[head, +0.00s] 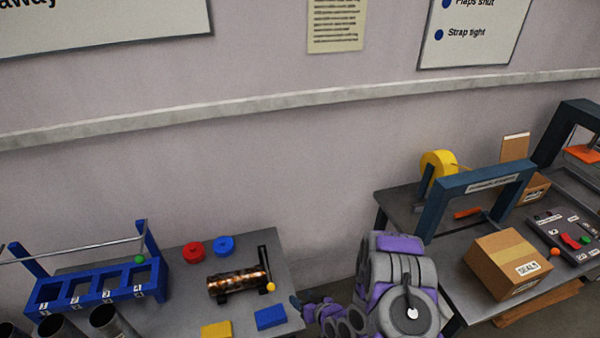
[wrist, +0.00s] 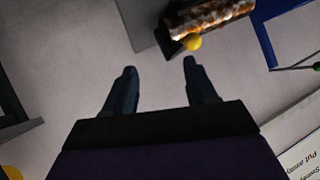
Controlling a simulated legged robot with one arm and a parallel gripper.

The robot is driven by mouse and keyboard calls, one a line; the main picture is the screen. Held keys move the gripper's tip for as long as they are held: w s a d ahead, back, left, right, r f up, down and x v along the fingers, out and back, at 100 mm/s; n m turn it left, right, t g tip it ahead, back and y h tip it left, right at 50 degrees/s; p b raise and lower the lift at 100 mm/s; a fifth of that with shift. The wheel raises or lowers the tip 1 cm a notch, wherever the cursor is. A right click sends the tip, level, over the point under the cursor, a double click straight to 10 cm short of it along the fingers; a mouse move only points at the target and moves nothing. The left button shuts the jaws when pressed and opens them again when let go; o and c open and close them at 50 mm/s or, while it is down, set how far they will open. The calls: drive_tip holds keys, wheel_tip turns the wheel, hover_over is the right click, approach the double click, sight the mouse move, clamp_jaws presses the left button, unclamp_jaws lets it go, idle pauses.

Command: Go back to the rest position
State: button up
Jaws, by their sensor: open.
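My gripper (wrist: 160,72) is open in the wrist view, its two dark fingers apart with only bare grey surface between and beyond them. In the head view my purple and grey arm stands at the bottom, right of the left table; the fingertips are hard to make out there. A rusty, mottled tube (head: 238,282) lies on a dark stand with a yellow ball knob on the left table. The tube (wrist: 210,18) also shows at the top of the wrist view, beyond the right finger and apart from it.
A blue numbered rack (head: 95,286) with a rail and grey tubes (head: 108,320) is at the left. Red (head: 193,249) and blue (head: 224,245) discs and yellow (head: 216,330) and blue (head: 270,317) blocks lie on that table. The right table carries a cardboard box (head: 508,264) and a blue frame (head: 433,212).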

drive_tip(key=w+d+r+g+h+b, duration=0.2)
drive_tip(key=d+r+g+h, duration=0.15)
drive_tip(key=d+r, duration=0.45)
drive_tip(key=s+d+r+g+h+b, duration=0.1)
drive_tip(key=s+d+r+h, duration=0.1)
drive_tip(key=s+d+r, duration=0.3)
drive_tip(key=s+d+r+g+h, duration=0.1)
drive_tip(key=s+r+h, duration=0.1)
drive_tip(key=r, duration=0.5)
drive_tip(key=s+r+m+g+b, duration=0.1)
drive_tip(key=s+r, duration=0.4)
drive_tip(key=s, duration=0.5)
drive_tip(key=s+r+m+g+b, duration=0.1)
drive_tip(key=s+r, duration=0.4)
drive_tip(key=s, duration=0.6)
drive_tip(key=s+a+r+m+g, duration=0.1)
drive_tip(key=s+r+m+g, duration=0.1)
drive_tip(key=s, duration=0.8)
wheel_tip(320, 180, up, 3)
drive_tip(key=shift+s+f+g+b, duration=0.15)
drive_tip(key=shift+g+b, duration=0.25)
drive_tip(key=shift+g, duration=0.45)
